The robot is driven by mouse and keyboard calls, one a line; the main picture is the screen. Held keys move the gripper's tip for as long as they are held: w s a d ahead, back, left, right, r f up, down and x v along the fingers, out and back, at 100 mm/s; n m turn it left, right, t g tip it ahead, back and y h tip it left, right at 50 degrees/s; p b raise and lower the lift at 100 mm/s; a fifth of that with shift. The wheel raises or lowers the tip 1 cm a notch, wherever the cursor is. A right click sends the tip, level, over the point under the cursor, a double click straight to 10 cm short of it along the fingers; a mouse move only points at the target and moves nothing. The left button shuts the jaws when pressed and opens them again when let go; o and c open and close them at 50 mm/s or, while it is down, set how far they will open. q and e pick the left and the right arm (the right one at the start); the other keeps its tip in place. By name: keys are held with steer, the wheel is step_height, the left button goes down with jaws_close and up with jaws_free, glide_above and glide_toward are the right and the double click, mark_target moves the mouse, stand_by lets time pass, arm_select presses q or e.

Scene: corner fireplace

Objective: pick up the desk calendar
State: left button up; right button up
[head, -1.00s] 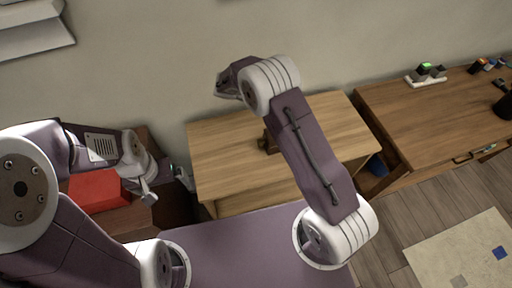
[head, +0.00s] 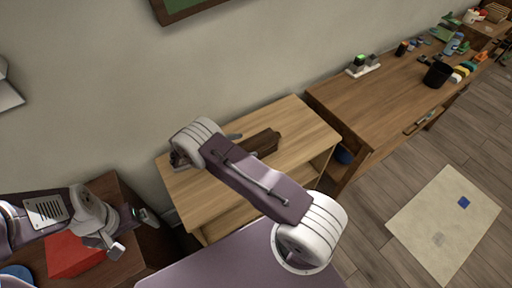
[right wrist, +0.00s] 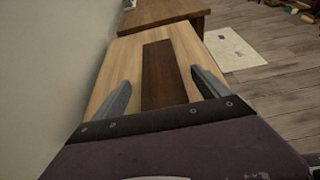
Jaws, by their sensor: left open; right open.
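A long dark brown object (head: 262,142), which looks like the desk calendar, sits on the light wooden table; its face and pages cannot be made out. In the right wrist view the brown object (right wrist: 163,62) lies between and beyond the two fingers. My right gripper (right wrist: 161,76) is open and empty, pointing along it. In the head view my right arm hides most of that gripper; one grey finger shows just left of the brown object. My left gripper (head: 108,246) is open at the far left, over a red item.
The light wooden table (head: 310,120) stands against the wall. A longer brown desk (head: 340,100) at right holds a small block set (head: 363,66), a black cup (head: 437,75) and several small items. The red item (head: 72,256) lies on a dark cabinet. A pale rug (head: 440,215) lies on the floor.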

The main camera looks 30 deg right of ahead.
mark_target(255, 142)
steer(key=p+x, duration=0.1)
steer(key=x, duration=0.3)
steer(key=shift+d, duration=0.15)
steer(key=shift+d+f, duration=0.2)
steer(key=shift+d, duration=0.1)
steer(key=c, duration=1.8)
steer(key=shift+r, duration=0.45)
steer(key=shift+c, duration=0.2)
steer(key=r, duration=0.2)
steer(key=d+r, duration=0.1)
steer(key=r, duration=0.1)
steer(key=d+r+b, duration=0.1)
steer(key=d+r, duration=0.5)
steer(key=d, duration=0.4)
steer(key=shift+w+d, duration=0.2)
steer(key=shift+d, duration=0.1)
